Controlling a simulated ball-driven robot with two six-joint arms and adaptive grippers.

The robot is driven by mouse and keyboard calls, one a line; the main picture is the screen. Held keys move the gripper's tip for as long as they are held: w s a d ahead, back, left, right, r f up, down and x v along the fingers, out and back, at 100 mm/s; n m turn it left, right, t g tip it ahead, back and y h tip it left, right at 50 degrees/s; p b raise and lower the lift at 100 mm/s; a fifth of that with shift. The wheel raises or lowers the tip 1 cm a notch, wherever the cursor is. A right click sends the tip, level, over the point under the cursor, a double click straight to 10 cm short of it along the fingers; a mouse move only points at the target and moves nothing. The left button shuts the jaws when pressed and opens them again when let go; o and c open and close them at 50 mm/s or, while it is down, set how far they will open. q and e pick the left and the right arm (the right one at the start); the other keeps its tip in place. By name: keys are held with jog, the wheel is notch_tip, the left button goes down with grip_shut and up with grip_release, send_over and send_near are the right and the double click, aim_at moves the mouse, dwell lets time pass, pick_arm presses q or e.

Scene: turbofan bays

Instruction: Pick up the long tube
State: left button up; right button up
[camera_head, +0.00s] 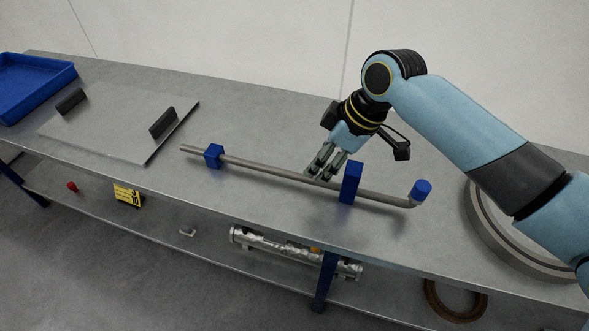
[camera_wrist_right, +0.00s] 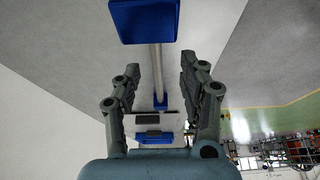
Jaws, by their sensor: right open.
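The long tube (camera_head: 268,167) is a thin grey pipe with a blue cap (camera_head: 421,190) on its bent right end. It rests across two blue supports on the metal bench, the left support (camera_head: 213,157) and the taller right support (camera_head: 350,182). My right gripper (camera_head: 317,174) is open, at the tube just left of the right support. In the right wrist view the tube (camera_wrist_right: 156,70) runs between the two spread fingers (camera_wrist_right: 160,64), with space on both sides. I cannot tell whether a finger touches it. My left gripper is not in view.
A flat plate (camera_head: 115,132) with two dark handles lies left on the bench, beside a blue tray (camera_head: 30,88). A round grey ring (camera_head: 482,225) sits at the right under my arm. A lower shelf holds a metal assembly (camera_head: 290,250) and a yellow sign (camera_head: 127,195).

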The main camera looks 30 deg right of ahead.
aim_at(305, 177)
jog(key=shift+x, duration=1.05)
jog(key=b+x, duration=0.1)
jog(key=x, duration=0.1)
jog(key=b+x, duration=0.1)
jog(key=x, duration=0.2)
jog(key=shift+w+d, duration=0.1)
jog(key=shift+w, duration=0.25)
jog(key=shift+c, duration=1.2)
grip_shut()
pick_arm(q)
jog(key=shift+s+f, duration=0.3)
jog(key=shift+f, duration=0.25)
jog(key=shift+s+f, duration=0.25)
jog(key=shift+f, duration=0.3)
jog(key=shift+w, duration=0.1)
pick_arm(e)
jog(key=shift+r, duration=0.1)
